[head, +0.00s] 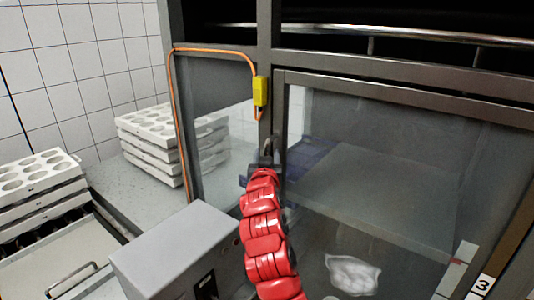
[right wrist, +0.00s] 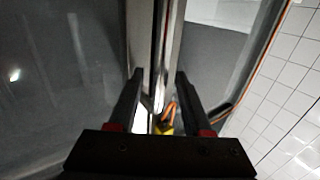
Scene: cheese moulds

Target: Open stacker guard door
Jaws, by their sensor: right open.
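The stacker guard door (head: 400,97) is a large clear panel in a grey metal frame on the right of the head view. It looks shut, in line with the frame around it. A small curved handle (head: 268,146) shows at the door's left edge, just above my right gripper (head: 262,166). In the right wrist view, the open right gripper (right wrist: 158,76) has an upright metal bar between and beyond its two dark fingers. I cannot tell whether the fingers touch it. My red right arm hides the lower part of the door edge. My left gripper is not in view.
A yellow box (head: 260,91) with an orange cable (head: 213,50) sits on the post above the handle. A grey box (head: 170,250) stands close left of my arm. Stacks of white moulds (head: 150,125) stand at the left. A blue item lies behind the panel.

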